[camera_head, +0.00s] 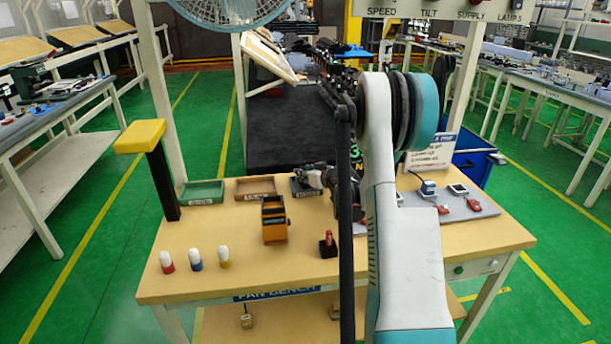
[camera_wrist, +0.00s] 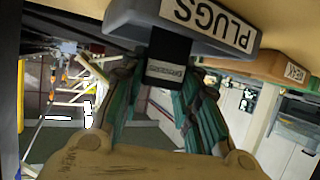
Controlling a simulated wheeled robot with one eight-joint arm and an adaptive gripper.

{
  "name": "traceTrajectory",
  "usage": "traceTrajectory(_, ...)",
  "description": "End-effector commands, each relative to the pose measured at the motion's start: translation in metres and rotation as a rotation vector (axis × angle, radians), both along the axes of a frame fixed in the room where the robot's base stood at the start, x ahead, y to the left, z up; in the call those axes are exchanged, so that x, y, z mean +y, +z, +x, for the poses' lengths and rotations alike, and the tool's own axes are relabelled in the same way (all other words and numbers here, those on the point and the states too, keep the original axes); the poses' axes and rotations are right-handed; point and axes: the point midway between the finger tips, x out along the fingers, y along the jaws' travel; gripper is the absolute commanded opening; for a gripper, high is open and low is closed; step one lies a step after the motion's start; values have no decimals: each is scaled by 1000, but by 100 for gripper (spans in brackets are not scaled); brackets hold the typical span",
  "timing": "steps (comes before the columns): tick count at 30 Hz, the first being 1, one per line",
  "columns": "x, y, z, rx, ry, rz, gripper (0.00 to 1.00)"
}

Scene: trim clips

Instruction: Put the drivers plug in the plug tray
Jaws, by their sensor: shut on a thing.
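The drivers plug (camera_wrist: 170,55) is a black block with a small pale label in the wrist view. My gripper (camera_wrist: 168,85) has its greenish fingers shut on both sides of it. The grey plug tray (camera_wrist: 130,14), labelled PLUGS upside down, is at the top of the wrist view. The plug overlaps the tray's edge there; I cannot tell whether it touches the tray. In the head view the dark plug tray (camera_head: 298,193) stands at the back of the bench. My gripper (camera_head: 322,180) is at its right side, partly behind my arm, and the plug cannot be made out.
A brown tray (camera_head: 256,188) and a green tray (camera_head: 203,193) stand to the left. An orange box (camera_head: 274,222), a red-topped black block (camera_head: 327,244) and three white-capped pieces (camera_head: 196,258) are nearer the front. A yellow-topped post (camera_head: 150,150) rises at left. A grey board (camera_head: 462,203) holds small items.

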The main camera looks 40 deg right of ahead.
Motion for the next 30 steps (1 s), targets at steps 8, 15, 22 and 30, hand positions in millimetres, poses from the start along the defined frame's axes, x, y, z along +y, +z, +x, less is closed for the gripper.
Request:
traceTrajectory(8, 0, -3, 0, 0, 0, 0, 49)
traceTrajectory(15, 0, -2, 0, 0, 0, 0, 49)
traceTrajectory(22, 1, 8, -15, 0, -3, 1, 49)
traceTrajectory(30, 9, 30, -66, 0, -2, 0, 49)
